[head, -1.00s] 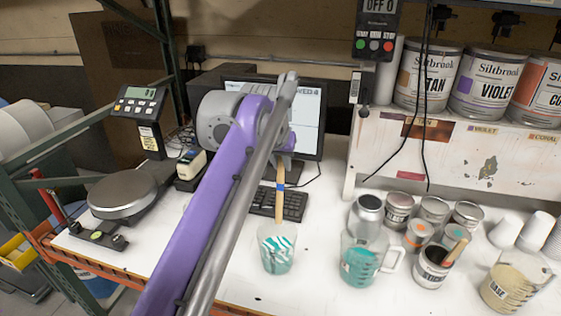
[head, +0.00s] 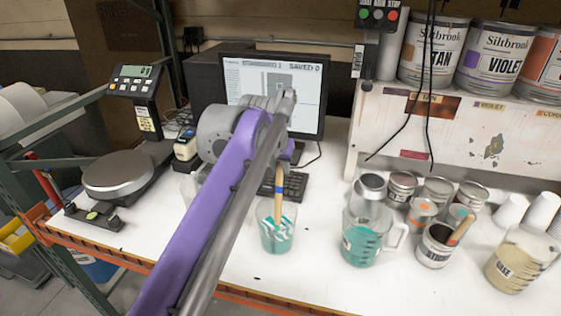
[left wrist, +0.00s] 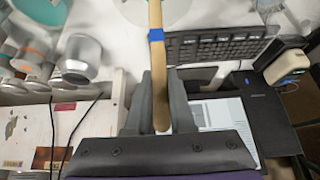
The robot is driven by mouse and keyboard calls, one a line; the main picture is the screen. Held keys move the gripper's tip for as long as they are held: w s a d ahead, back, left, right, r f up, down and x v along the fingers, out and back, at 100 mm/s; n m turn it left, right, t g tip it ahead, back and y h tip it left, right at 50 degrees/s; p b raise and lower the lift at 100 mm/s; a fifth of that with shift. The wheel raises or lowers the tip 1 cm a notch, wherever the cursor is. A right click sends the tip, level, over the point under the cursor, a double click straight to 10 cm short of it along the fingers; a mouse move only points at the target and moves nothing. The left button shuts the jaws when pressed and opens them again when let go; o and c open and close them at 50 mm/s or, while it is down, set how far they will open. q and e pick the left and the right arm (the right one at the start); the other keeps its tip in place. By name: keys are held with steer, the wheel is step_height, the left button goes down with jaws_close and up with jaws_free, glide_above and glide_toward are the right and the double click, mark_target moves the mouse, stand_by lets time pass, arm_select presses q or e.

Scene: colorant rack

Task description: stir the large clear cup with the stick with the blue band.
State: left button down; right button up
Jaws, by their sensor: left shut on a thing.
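My left gripper (left wrist: 158,105) is shut on the wooden stick (left wrist: 156,72) with the blue band (left wrist: 156,35). In the head view the arm mostly hides the fingers. The stick hangs nearly upright there, its blue band (head: 279,189) below the gripper. Its lower end is inside the rim of the large clear cup (head: 277,230), which holds teal and white streaked liquid and stands on the white bench. How deep the tip is in the liquid cannot be told. The right gripper is not in view.
A clear jug (head: 362,240) with teal liquid stands to the right, several small cans (head: 436,243) beyond it. A keyboard (head: 292,186) and monitor (head: 310,110) are behind the cup. A scale (head: 120,175) is at left. The bench front is clear.

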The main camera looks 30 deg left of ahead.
mark_target(280, 185)
arm_select(q)
steer(key=shift+s+d+f+b, duration=0.1)
steer(key=shift+s+f+b, duration=0.15)
steer(key=shift+f+b, duration=0.85)
steer(key=shift+s+f+b, duration=0.2)
steer(key=shift+f+b, duration=0.1)
steer(key=shift+f, duration=1.45)
steer(key=shift+d, duration=0.1)
